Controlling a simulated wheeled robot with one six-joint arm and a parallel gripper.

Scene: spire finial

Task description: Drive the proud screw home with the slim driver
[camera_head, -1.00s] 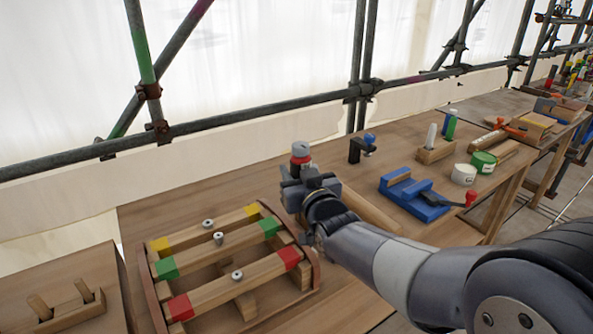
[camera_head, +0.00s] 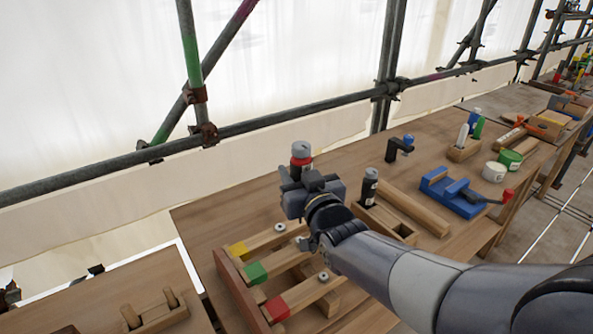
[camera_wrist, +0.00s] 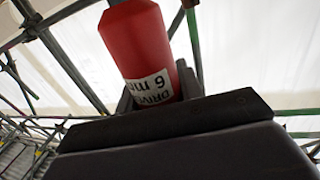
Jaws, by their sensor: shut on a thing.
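My gripper (camera_head: 303,180) is shut on a red driver (camera_head: 301,153) with a grey top, held upright above the bench. In the wrist view the red driver (camera_wrist: 140,50) fills the jaws, and its label reads 6 mm. Its lower end is hidden behind my gripper. A wooden frame (camera_head: 240,290) below carries bars with yellow, green and red ends. A screw (camera_head: 279,227) shows on the yellow-ended bar and another screw (camera_head: 323,276) on the red-ended bar. The middle screw is hidden by my arm. I cannot tell which screw stands proud.
A black driver (camera_head: 369,186) stands in a wooden rack (camera_head: 411,233) right of my gripper. Behind are a black clamp with a blue knob (camera_head: 400,147), a blue vise (camera_head: 452,195), a green tub (camera_head: 510,159) and a white tub (camera_head: 494,172). A pegged wooden block (camera_head: 155,318) is at lower left.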

